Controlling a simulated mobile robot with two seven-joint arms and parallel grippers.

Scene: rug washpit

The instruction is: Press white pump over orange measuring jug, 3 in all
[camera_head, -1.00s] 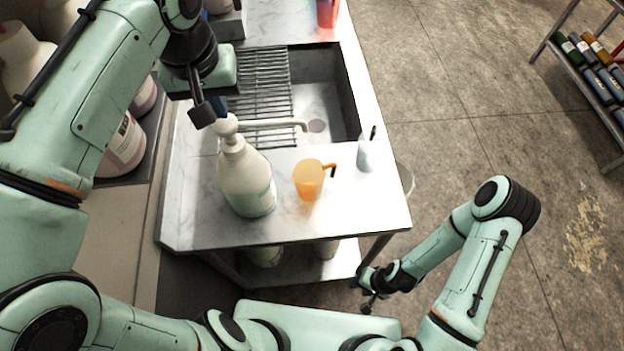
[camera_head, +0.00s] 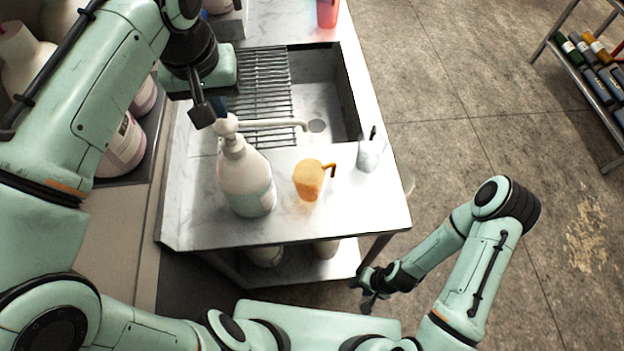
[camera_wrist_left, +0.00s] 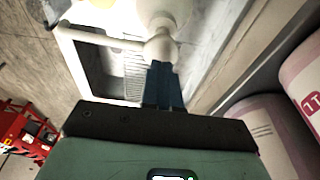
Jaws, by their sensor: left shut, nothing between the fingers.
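The white pump bottle (camera_head: 246,183) stands upright on the counter, its pump head (camera_head: 227,125) on top and its long spout pointing right. The orange measuring jug (camera_head: 309,180) stands to the right of the bottle, its handle on the right. My left gripper (camera_head: 217,108) is shut and empty, with its fingertips at the pump head. In the left wrist view the blue fingers (camera_wrist_left: 163,84) are together against the white pump head (camera_wrist_left: 160,47). My right gripper (camera_head: 367,299) hangs low in front of the counter, and its fingers are too small to judge.
A sink with a wire rack (camera_head: 265,90) lies behind the bottle. A white container (camera_head: 370,153) holding a dark item stands right of the jug. A red cup (camera_head: 327,13) is at the back. Large tubs (camera_head: 124,147) stand at the left. A shelf of bottles (camera_head: 592,70) is at far right.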

